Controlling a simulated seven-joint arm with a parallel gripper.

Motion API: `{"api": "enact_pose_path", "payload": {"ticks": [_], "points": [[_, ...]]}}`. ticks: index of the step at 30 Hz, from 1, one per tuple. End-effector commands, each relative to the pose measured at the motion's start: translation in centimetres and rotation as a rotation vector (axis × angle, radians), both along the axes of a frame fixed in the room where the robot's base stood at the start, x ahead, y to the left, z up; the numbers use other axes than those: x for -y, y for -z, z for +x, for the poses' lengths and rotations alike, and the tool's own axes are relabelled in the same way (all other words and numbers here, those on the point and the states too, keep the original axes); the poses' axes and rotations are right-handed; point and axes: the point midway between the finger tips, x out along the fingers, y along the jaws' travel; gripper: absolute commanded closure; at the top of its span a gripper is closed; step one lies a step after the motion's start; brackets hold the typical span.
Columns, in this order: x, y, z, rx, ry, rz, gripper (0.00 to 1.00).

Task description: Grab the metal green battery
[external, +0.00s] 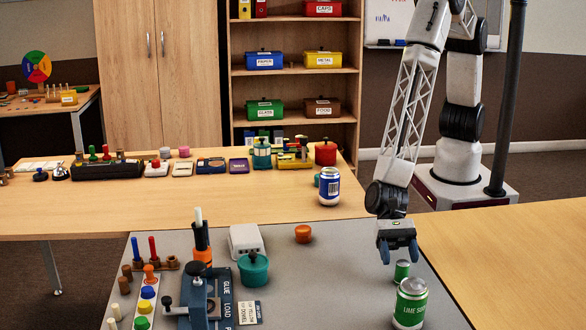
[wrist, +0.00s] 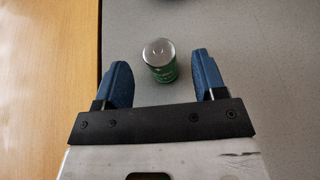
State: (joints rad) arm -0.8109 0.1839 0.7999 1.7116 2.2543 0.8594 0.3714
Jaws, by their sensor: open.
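A small green cylinder with a silver metal top (external: 402,271), which looks like the metal green battery, stands upright on the grey mat, just below my gripper (external: 399,252). It also shows in the wrist view (wrist: 160,62), slightly beyond and between the two blue fingertips (wrist: 162,75). My gripper is open and empty, pointing down above the mat, with the fingers apart from the cylinder. The cylinder's label is too small to read.
A larger green lime soda can (external: 410,304) stands close by, nearer the camera. An orange knob-like piece (external: 303,234), a teal pot (external: 253,271) and a blue press (external: 199,299) are to the left on the mat. The wooden tabletop (external: 520,250) on the right is clear.

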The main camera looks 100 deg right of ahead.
Motion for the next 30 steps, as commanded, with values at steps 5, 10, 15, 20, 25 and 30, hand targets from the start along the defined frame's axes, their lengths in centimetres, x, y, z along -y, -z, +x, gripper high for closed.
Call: {"api": "enact_pose_path", "payload": {"ticks": [5,10,15,20,25,30], "points": [[0.0,0.0,0.0,0.000,0.000,0.000,0.36],[-0.2,0.1,0.0,0.000,0.000,0.000,0.36],[-1.2,0.5,0.1,0.001,-0.001,0.000,0.36],[-2.6,1.2,0.2,0.000,-0.001,-0.001,0.36],[-4.0,1.8,0.3,0.000,-0.001,-0.001,0.36],[-4.7,2.0,0.4,0.000,-0.001,-0.001,0.36]]}}
